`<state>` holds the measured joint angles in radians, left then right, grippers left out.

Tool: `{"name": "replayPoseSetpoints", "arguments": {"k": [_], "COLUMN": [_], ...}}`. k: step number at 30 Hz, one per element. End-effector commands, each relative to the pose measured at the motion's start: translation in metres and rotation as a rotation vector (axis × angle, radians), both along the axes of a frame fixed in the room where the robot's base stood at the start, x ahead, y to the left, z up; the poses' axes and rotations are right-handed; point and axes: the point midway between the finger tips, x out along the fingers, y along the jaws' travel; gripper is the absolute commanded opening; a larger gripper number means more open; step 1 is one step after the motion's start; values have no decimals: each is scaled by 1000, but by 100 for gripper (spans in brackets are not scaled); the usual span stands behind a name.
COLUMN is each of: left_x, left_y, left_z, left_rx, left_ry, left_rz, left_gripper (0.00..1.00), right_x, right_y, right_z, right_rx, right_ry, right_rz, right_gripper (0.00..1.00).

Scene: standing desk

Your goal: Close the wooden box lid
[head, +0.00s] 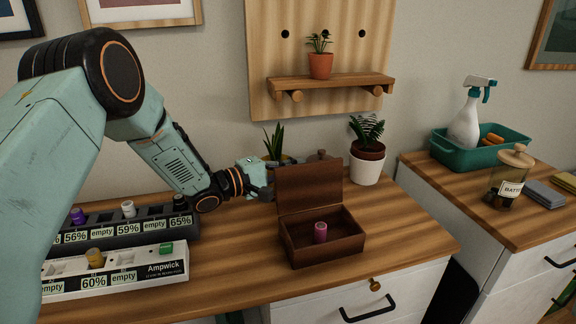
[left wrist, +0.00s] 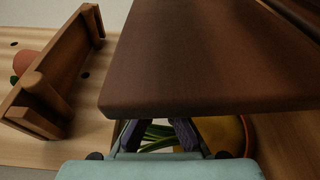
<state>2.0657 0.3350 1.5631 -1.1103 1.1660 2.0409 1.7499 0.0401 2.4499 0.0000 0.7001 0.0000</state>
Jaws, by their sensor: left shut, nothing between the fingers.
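The wooden box (head: 323,238) stands on the desk with its dark lid (head: 309,187) raised about upright at the back. In the left wrist view the lid (left wrist: 200,60) fills the upper middle, close above the shut fingers (left wrist: 157,135). I cannot tell whether the fingers touch it. My right gripper is not in view.
A spiky plant in a yellow pot (left wrist: 222,132) stands behind the lid, near the left gripper. A white-potted plant (head: 367,166) stands behind right. Battery racks (head: 115,278) lie left. The desk is clear right of the box.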

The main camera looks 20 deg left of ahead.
Motion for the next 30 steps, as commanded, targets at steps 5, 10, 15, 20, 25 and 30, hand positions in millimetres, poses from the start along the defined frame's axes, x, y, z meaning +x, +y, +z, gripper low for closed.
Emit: {"name": "replayPoseSetpoints", "arguments": {"k": [5, 10, 15, 20, 25, 30], "left_x": [-11, -14, -14, -13, -13, -13], "left_y": [-6, -8, -8, -8, -7, -7], "left_z": [2, 2, 2, 2, 4, 5], "left_rx": [0, 1, 1, 2, 19, 35], "left_ry": [0, -1, -1, -3, -25, -46], "left_rz": [-1, -1, -1, 0, 0, 0], "left_gripper": [0, 0, 0, 0, 0, 0], "right_x": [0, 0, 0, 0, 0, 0], "right_y": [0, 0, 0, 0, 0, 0], "right_z": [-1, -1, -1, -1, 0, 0], "right_rx": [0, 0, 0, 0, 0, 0], "right_ry": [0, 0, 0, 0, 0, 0], "right_rz": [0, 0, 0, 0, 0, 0], "right_gripper": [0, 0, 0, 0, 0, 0]}}
